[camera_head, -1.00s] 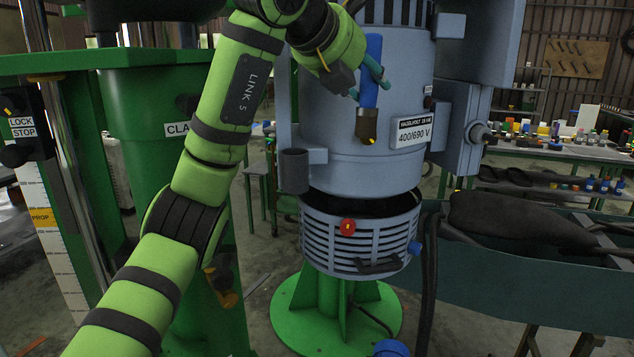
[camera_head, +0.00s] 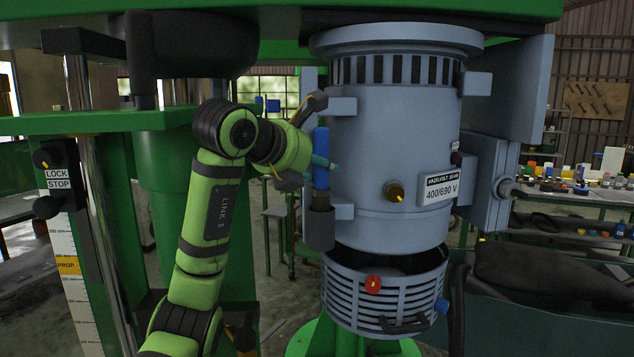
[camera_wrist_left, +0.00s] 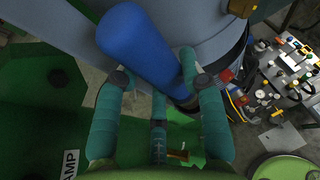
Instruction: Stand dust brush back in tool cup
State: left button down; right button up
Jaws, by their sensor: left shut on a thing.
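The dust brush (camera_head: 321,158) has a blue handle and stands about upright, just above the dark tool cup (camera_head: 320,230) on the left side of the grey motor housing. Its dark lower part is at the cup's mouth, and the bristles cannot be seen. I cannot tell how far it is inside the cup. My left gripper (camera_head: 320,163) is shut on the blue handle, with teal fingers around it. In the left wrist view the handle (camera_wrist_left: 138,42) lies between the finger pads (camera_wrist_left: 158,78), and the cup is not clear. My right gripper is not in view.
The motor housing (camera_head: 385,140) stands directly right of the brush, with a brass knob (camera_head: 395,192) on it. A slatted ring (camera_head: 345,293) with a red knob is below the cup. A green column (camera_head: 165,200) is to the left. A bench with small bottles is at the far right.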

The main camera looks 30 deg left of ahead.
aim_at(314, 190)
pick_arm(q)
notch_tip(314, 190, down, 4)
jog(key=shift+r+p, duration=0.2)
jog(key=shift+p, duration=0.1)
jog(key=shift+d+f+b, duration=0.1)
jog(key=shift+f+b, duration=0.5)
jog(key=shift+f, duration=0.1)
jog(key=c, duration=1)
grip_release()
